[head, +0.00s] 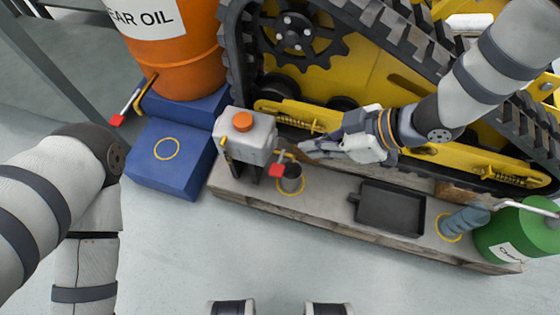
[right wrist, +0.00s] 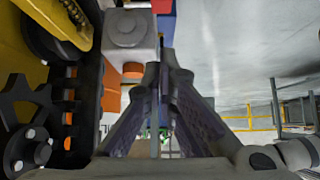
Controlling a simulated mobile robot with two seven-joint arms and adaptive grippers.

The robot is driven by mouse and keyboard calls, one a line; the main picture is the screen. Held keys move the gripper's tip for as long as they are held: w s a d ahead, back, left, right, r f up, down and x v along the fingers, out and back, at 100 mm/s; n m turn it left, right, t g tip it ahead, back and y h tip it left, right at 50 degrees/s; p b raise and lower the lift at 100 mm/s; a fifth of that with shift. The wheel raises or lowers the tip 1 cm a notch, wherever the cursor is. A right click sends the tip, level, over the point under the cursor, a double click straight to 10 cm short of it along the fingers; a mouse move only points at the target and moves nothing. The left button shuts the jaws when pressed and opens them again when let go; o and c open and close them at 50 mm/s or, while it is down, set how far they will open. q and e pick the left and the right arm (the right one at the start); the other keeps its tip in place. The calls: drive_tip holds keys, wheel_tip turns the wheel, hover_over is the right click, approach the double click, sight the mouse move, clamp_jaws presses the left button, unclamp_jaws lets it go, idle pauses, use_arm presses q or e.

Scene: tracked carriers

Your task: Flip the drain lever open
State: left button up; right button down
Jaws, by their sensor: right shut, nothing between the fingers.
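A white tank (head: 247,135) with an orange cap stands on the wooden plank beside the yellow track. Another tap with a red-tipped handle (head: 118,119) sticks out from the orange gear oil drum (head: 180,65). My right gripper (head: 302,147) is shut and empty, just right of the white tank and slightly above the red lever; contact is not clear. Its closed fingers show in the right wrist view (right wrist: 163,85). My left arm shows at left, but its gripper does not.
A black tray (head: 390,210), a blue-grey cylindrical item (head: 465,220) and a green can (head: 518,235) stand along the plank (head: 330,215). A blue step (head: 165,180) lies below the drum. The black track and yellow frame (head: 385,75) rise behind. The floor in front is clear.

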drive_tip(key=shift+w+r, duration=0.1)
drive_tip(key=shift+r, duration=0.15)
drive_tip(key=shift+a+f, duration=0.1)
drive_tip(key=b, duration=0.3)
hover_over(280, 169)
wheel_tip(280, 169, down, 7)
drive_tip(key=shift+f, duration=0.1)
wheel_tip(280, 169, down, 3)
drive_tip(key=shift+r+b, duration=0.2)
drive_tip(key=shift+b, duration=0.4)
drive_tip(key=shift+f, duration=0.6)
use_arm(q)
drive_tip(key=shift+g, duration=0.3)
drive_tip(key=f, duration=0.2)
drive_tip(key=s+f, duration=0.1)
drive_tip(key=f, duration=0.1)
drive_tip(key=shift+s+d, duration=0.15)
drive_tip(key=shift+s, duration=0.05)
drive_tip(key=shift+r, duration=0.15)
